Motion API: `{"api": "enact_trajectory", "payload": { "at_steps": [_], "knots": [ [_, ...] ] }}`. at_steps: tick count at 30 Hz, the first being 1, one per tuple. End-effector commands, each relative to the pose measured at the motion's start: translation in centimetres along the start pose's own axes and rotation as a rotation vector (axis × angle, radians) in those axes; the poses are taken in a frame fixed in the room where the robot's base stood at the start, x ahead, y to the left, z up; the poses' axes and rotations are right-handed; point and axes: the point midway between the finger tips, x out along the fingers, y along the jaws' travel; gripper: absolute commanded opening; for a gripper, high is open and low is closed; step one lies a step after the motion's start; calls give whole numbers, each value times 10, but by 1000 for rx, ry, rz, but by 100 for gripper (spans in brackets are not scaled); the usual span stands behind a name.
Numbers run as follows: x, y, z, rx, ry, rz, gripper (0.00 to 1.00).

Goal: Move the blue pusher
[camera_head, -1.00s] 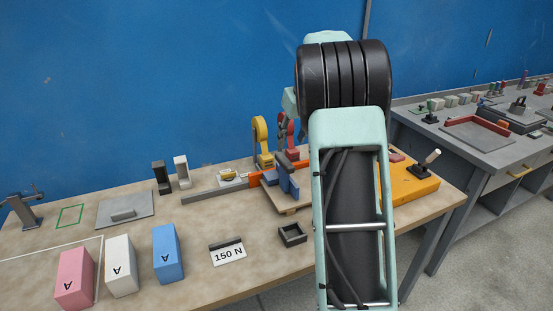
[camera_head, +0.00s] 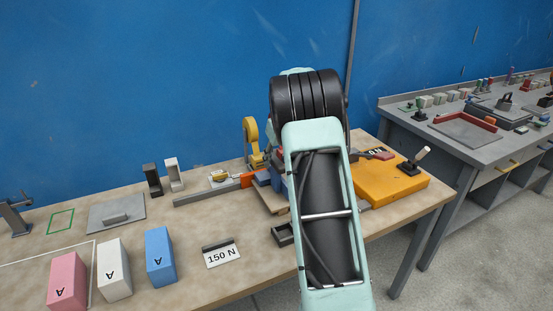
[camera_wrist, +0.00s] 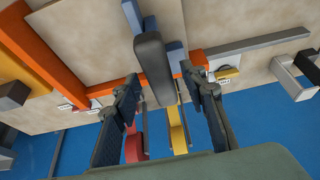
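The blue pusher (camera_head: 263,178) shows in the head view as a small blue piece on the fixture, partly hidden behind my arm. In the wrist view, blue parts (camera_wrist: 176,58) show on both sides of a dark grey rounded bar (camera_wrist: 152,62), which seems to be its handle. My gripper (camera_wrist: 160,80) is open, with one finger on each side of the bar's near end. I see gaps between the fingers and the bar; contact is not visible. My gripper is hidden behind my arm in the head view.
An orange bar (camera_wrist: 50,55), a red lever (camera_wrist: 134,148) and a yellow lever (camera_wrist: 178,135) are close to my gripper. A yellow box (camera_head: 395,186) stands right of my arm. Pink (camera_head: 68,280), white (camera_head: 114,268) and blue (camera_head: 160,256) blocks stand front left.

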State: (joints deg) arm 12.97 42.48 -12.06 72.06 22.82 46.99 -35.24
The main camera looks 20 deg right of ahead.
Motion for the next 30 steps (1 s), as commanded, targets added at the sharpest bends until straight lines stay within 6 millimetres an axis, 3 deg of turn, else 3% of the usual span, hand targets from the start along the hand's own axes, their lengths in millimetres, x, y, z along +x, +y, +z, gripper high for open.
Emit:
{"api": "enact_trajectory", "payload": {
  "at_steps": [5,15,25,30],
  "knots": [
    [0,0,0,0,0,0,38],
    [0,0,0,0,0,0,1],
    [0,-2,0,-1,0,-1,0],
    [1,-21,0,-4,-1,-3,0]
  ]
}}
